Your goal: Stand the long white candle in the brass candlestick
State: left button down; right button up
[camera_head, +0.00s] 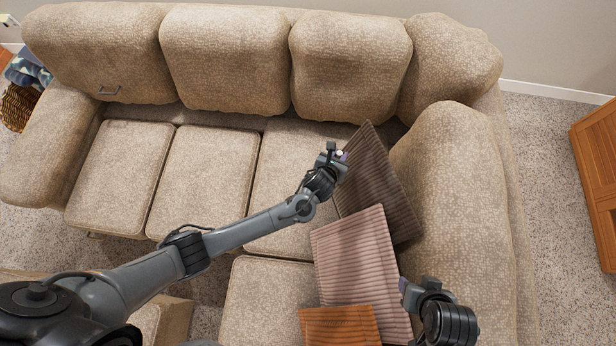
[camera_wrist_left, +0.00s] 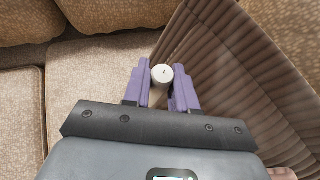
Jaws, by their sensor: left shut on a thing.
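The white candle (camera_wrist_left: 161,74) shows end-on in the left wrist view, as a round white top with a small dark wick mark. Most of its length is hidden below the top. My left gripper (camera_wrist_left: 160,88) is shut on it, with a purple finger on each side. In the head view my left gripper (camera_head: 340,156) is above the sofa seat, beside the dark brown cushion, with a small white bit of candle showing. My right gripper (camera_head: 404,286) is at the lower right by the pink cushion; its jaw gap is not clear. I see no brass candlestick in either view.
The beige sofa (camera_head: 205,170) fills most of the view. The left seats are bare. A wooden cabinet (camera_head: 600,180) stands at far right.

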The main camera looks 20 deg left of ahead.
pick_arm(q)
jog(key=s+a+f+b, duration=0.1)
jog(key=s+f, duration=0.2)
jog(key=f, duration=0.4)
jog(key=s+a+f+y+b, duration=0.1)
jog(key=s+f+b, duration=0.1)
jog(key=f, duration=0.5)
jog(key=s+a+f+n+b, duration=0.1)
jog(key=s+f+b, duration=0.1)
jog(key=f, duration=0.6)
jog(key=shift+s+a, duration=0.25)
jog(key=shift+s, duration=0.55)
pick_arm(e)
jog(key=shift+f, duration=2.9)
pick_arm(q)
jog(key=shift+f+b, duration=0.1)
jog(key=shift+b, duration=0.2)
pick_arm(e)
jog(key=shift+f, duration=0.1)
pick_arm(q)
jog(key=shift+f, duration=0.15)
pick_arm(e)
jog(key=shift+f, duration=0.1)
pick_arm(q)
jog(key=c, duration=0.9)
grip_release()
